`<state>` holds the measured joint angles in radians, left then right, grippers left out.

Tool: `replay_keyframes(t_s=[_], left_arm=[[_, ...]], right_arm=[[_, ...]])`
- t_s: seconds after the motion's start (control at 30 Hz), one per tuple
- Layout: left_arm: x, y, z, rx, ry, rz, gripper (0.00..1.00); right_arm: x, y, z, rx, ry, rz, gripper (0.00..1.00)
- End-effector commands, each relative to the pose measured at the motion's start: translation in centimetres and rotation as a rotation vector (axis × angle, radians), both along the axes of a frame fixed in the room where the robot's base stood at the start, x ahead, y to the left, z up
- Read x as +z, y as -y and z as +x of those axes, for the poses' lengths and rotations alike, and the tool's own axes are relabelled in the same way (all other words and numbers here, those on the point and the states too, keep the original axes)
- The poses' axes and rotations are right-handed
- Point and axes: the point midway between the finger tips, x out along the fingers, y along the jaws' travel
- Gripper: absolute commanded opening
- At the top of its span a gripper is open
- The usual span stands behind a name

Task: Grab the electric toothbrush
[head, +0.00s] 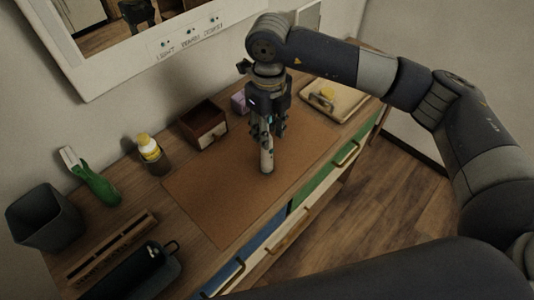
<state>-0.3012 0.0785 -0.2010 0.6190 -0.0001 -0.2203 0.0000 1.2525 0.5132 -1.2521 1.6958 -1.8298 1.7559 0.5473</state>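A pale, slim upright cylinder, which looks like the electric toothbrush (267,160), stands on the brown mat (215,190). Its upper part is hidden by my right gripper. My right gripper (268,132) points down over it, with fingers on either side of its upper part. I cannot tell whether the fingers press on it. My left gripper is not in view.
A dark bin (45,218), a green brush (97,183), a yellow-capped bottle (149,148) and a small drawer box (204,125) line the wall side. A dark tray (135,275) is at front left, a light tray (335,100) at right. The mat is otherwise clear.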

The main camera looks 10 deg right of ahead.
Motion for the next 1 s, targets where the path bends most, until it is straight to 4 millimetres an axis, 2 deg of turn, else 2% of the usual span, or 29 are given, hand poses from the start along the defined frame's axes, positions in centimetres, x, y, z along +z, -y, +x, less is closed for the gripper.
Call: replay_keyframes(t_s=[0.1, 0.23, 0.73, 0.87, 1.0], left_arm=[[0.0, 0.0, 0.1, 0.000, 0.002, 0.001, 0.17], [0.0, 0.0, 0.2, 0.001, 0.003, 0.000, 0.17], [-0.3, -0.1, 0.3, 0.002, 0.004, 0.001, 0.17], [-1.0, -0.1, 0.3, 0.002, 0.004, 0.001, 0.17], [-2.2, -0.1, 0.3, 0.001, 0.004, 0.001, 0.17]], right_arm=[[0.0, 0.0, 0.0, 0.000, 0.000, 0.000, 0.29], [0.0, 0.0, 0.0, 0.000, 0.000, 0.000, 0.00], [0.3, 0.0, 0.0, 0.000, 0.000, -0.001, 0.00], [1.3, 0.0, 0.1, 0.000, 0.002, 0.001, 0.00], [3.2, 0.0, 0.1, 0.000, 0.005, 0.000, 0.00]])
